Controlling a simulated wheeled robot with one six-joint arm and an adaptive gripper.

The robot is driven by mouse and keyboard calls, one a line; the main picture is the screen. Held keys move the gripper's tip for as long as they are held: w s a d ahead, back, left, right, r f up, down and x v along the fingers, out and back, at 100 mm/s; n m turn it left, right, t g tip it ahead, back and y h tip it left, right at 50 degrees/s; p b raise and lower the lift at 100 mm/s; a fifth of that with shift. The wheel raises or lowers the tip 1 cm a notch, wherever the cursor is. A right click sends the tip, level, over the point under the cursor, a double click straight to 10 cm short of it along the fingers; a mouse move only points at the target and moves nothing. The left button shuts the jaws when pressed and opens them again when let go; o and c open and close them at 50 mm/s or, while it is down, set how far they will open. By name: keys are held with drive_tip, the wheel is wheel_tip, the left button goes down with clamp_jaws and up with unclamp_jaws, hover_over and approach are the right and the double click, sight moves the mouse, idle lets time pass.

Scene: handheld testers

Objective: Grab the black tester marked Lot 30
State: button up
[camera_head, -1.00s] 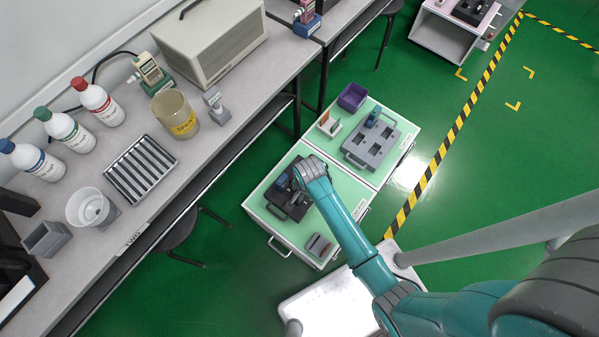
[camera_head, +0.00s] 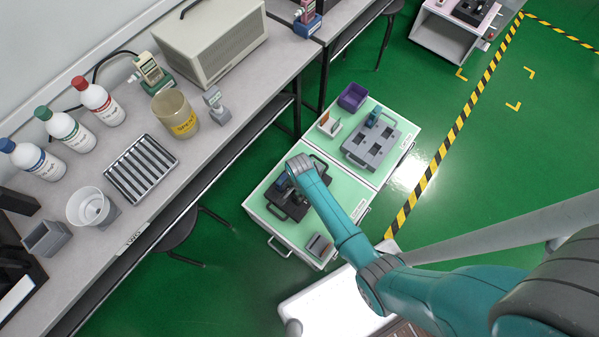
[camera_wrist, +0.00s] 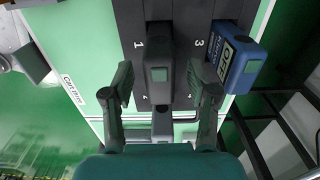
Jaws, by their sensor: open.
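A dark grey-black tester (camera_wrist: 158,66) with a small greenish screen stands in the dark rack (camera_wrist: 190,20) near the mark 1, in the wrist view. My gripper (camera_wrist: 160,80) is open, with one finger on each side of this tester; I cannot tell whether they touch it. No Lot 30 marking is readable. A blue tester (camera_wrist: 238,64) with a white label stands to the right near the mark 3. Another dark tester (camera_wrist: 162,122) shows lower down between the fingers. In the head view my arm covers the gripper and part of the black rack (camera_head: 294,208).
The rack sits on a pale green cart top (camera_head: 268,217). A grey rack (camera_head: 368,150) with several slots, a purple bin (camera_head: 352,97) and a grey holder (camera_head: 320,246) are nearby. The bench (camera_head: 225,140) with bottles stands to the left.

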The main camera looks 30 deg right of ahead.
drive_tip(key=shift+f, duration=1.35)
clamp_jaws()
